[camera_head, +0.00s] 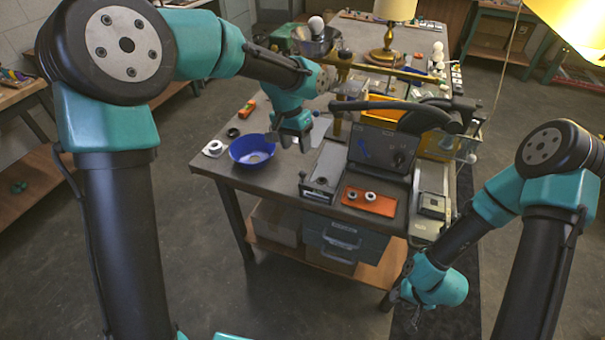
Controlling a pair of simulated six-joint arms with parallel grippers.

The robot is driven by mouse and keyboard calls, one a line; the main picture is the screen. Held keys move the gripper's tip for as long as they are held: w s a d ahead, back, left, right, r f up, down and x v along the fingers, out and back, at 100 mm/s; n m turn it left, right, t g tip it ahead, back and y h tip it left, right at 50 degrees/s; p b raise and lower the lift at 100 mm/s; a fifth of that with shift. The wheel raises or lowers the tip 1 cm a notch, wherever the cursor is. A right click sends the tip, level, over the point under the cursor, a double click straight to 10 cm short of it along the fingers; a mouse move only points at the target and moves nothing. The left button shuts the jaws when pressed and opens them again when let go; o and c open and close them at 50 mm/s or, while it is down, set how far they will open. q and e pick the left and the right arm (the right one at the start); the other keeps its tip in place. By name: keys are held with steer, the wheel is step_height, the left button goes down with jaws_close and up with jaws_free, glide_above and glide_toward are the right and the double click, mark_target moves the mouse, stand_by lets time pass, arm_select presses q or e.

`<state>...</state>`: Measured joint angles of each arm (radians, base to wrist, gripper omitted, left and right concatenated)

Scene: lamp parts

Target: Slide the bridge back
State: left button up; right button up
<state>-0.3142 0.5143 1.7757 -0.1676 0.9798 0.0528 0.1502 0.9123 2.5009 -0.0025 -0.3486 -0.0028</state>
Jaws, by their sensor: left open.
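A brass-coloured beam (400,73), which looks like the bridge, spans the back of the workbench (225,165). Its left end sits near an upright post (337,125); black cables and a dark panel (383,150) are in front of it. My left gripper (293,142) is open and empty, pointing down over the bench just right of a blue bowl (254,150). It is left of the post and apart from the beam. My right gripper (402,300) hangs low beside the bench's front right corner, away from the beam; its jaws are too small and dark to read.
An orange tray (350,202) with two small round parts lies at the front. A brass lamp (386,40) with a cream shade, and a metal bowl (318,42) with a bulb stand behind. A lit lampshade (575,25) hangs upper right.

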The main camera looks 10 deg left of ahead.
mark_target(302, 171)
arm_select(q)
steer(key=f, duration=0.3)
steer(key=d+f, duration=0.1)
steer(key=f, duration=0.3)
steer(key=d+f, duration=0.1)
steer(key=f, duration=0.3)
steer(key=shift+s, duration=0.4)
steer(key=shift+c, duration=0.3)
steer(key=shift+r, duration=0.1)
jaws_close()
